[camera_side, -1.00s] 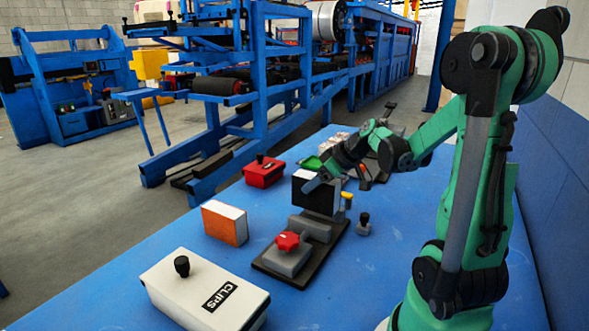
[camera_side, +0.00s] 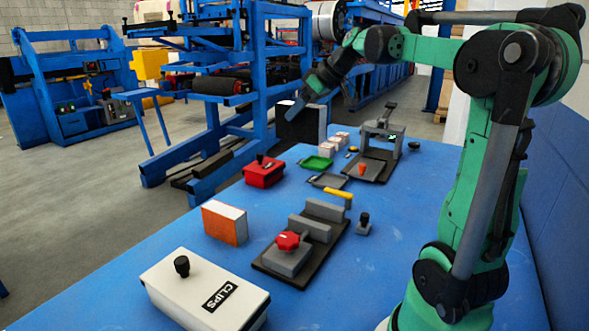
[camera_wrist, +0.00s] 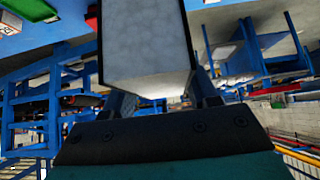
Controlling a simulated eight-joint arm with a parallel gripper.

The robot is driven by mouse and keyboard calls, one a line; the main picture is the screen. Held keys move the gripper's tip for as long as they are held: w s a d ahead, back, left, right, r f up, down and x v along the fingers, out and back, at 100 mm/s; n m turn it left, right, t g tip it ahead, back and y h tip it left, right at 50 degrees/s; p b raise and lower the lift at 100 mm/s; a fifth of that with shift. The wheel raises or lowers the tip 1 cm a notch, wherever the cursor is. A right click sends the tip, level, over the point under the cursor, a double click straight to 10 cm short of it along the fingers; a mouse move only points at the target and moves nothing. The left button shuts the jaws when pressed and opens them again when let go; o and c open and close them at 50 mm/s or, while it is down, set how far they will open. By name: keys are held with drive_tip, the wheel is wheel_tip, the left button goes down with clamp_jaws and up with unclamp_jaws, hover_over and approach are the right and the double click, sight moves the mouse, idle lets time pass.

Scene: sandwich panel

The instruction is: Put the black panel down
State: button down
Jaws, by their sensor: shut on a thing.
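In the wrist view my gripper (camera_wrist: 160,100) grips the panel (camera_wrist: 145,45), which shows a large pale, speckled face with dark edges. The panel's lower edge is clear of the table in the side view.
The clamp fixture (camera_side: 285,268) with a red knob stands empty in front. Near it are an orange-and-white panel (camera_side: 224,222), the white CLIPS box (camera_side: 205,292), a red box (camera_side: 264,173), a yellow-handled tool (camera_side: 338,195) and a press (camera_side: 372,165).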

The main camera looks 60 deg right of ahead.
drive_tip(key=w+f, duration=0.2)
drive_tip(key=w, duration=1)
drive_tip(key=shift+w+a+f, duration=0.1)
drive_tip(key=shift+a+f, duration=0.1)
drive_tip(key=shift+f, duration=4.7)
drive_tip(key=shift+w+a+f, duration=0.1)
drive_tip(key=shift+a+f, duration=0.05)
drive_tip(key=shift+f, duration=4.75)
drive_tip(key=shift+f, duration=0.1)
drive_tip(key=shift+c, duration=1.2)
unclamp_jaws()
